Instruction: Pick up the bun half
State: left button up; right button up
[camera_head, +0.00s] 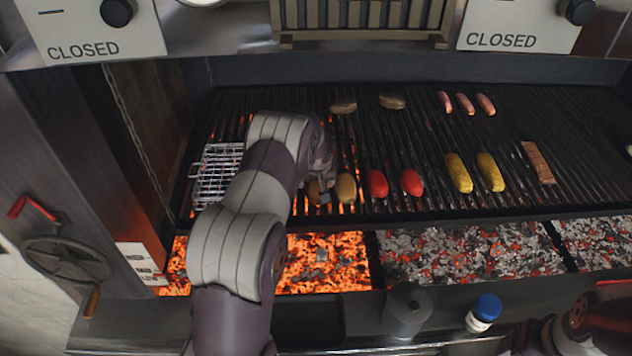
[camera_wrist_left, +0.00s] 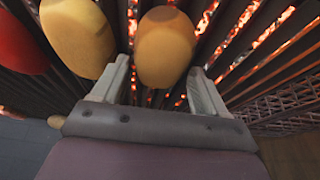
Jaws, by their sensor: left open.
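Two tan bun halves lie side by side on the grill grate. In the head view one bun half (camera_head: 345,188) is in clear sight, and the other (camera_head: 314,191) is partly hidden by my left gripper (camera_head: 323,193). The left wrist view shows one bun half (camera_wrist_left: 165,45) ahead of and between the open fingers of my left gripper (camera_wrist_left: 160,72), with dark gaps beside it. The other bun half (camera_wrist_left: 78,36) lies outside the left finger. My right gripper is not in view.
Red pieces (camera_head: 377,183), yellow corn (camera_head: 458,173) and a brown slab (camera_head: 537,162) lie to the right. Patties (camera_head: 343,106) and sausages (camera_head: 465,104) lie farther back. A wire basket (camera_head: 217,165) is at left. Embers (camera_head: 340,270) glow below. A shaker (camera_head: 484,312) stands in front.

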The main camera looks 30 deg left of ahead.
pick_arm(q)
jog(key=shift+w+f, duration=0.2)
jog(key=shift+f, duration=0.1)
jog(key=shift+s+r, duration=0.15)
jog(key=shift+s, duration=0.05)
jog(key=c, duration=0.8)
jog(key=shift+w, duration=0.1)
